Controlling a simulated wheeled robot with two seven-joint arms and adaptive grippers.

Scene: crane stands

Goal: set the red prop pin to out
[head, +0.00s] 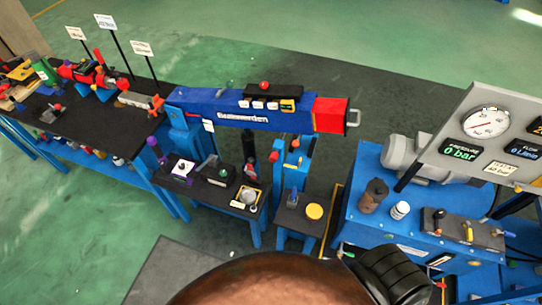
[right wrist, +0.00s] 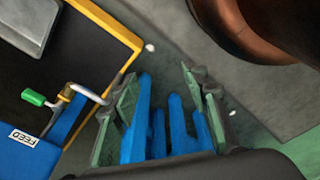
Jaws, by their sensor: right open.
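A blue stand (head: 293,165) below the red-ended blue boom (head: 240,108) carries small red parts. One red part (head: 294,143) is at its top and another red piece (head: 273,157) is at its left side. I cannot tell for sure which is the prop pin, or whether it is in or out. No red pin shows in the right wrist view. There, my right gripper (right wrist: 160,80) is open, its two grey-green fingers apart. Several blue prongs (right wrist: 158,120) show between the fingers; I cannot tell whether they touch. My left gripper is not in view.
A green-tipped lever (right wrist: 35,98) by a FEED label (right wrist: 22,137) and a yellow-edged dark panel (right wrist: 75,50) lie left of the right gripper. A gauge panel (head: 495,140) and blue pump bench (head: 385,230) stand right. A dark workbench (head: 100,120) stands left.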

